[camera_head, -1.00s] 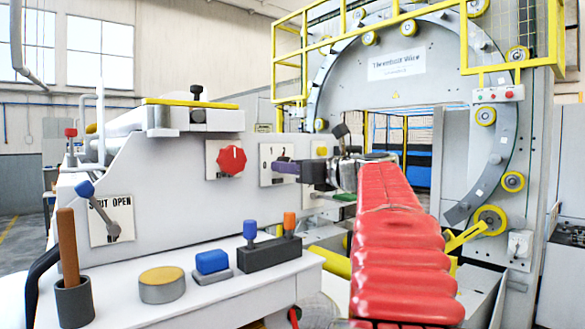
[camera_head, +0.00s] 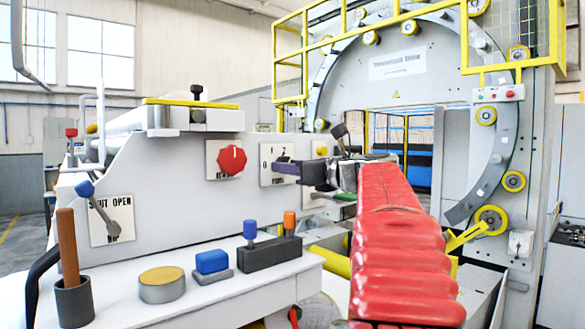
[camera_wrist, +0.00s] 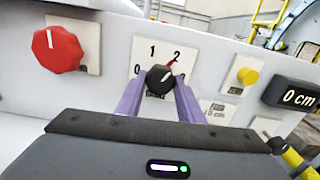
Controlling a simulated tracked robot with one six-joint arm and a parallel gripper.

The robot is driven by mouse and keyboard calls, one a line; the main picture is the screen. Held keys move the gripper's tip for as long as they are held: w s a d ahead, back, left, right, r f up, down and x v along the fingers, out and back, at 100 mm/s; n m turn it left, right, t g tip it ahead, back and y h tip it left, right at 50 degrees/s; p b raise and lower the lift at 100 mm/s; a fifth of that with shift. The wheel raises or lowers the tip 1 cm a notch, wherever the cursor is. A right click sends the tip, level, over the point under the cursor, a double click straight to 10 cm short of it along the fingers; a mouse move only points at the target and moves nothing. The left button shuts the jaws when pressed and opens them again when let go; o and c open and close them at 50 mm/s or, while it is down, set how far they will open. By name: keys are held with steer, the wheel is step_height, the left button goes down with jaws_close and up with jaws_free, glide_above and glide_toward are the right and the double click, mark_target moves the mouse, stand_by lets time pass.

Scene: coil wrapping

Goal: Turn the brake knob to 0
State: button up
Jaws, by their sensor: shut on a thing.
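The brake knob (camera_wrist: 160,78) is a black round knob on a white dial plate (camera_wrist: 152,50) marked 0, 1 and 2 in the wrist view. Its red pointer points up and right at the 2. My gripper (camera_wrist: 161,88) has its purple fingers on either side of the knob, shut on it. In the head view my gripper (camera_head: 285,167) reaches the dial plate (camera_head: 267,176) from the right, and its fingers hide the knob.
A red knob (camera_wrist: 60,48) is left of the dial, and a yellow button (camera_wrist: 247,76) and a "0 cm" display (camera_wrist: 292,96) are right of it. A red padded arm (camera_head: 400,240) stands at right. A shelf (camera_head: 190,310) holds several controls in front.

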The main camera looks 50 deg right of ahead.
steer(key=shift+f+n, duration=0.3)
steer(key=shift+n, duration=0.3)
steer(key=n, duration=2.2)
steer(key=shift+d+r, duration=0.1)
steer(key=shift+d, duration=0.1)
stand_by(0.4)
steer(key=o, duration=0.8)
steer(key=shift+o, duration=1.3)
steer(key=shift+r, duration=0.15)
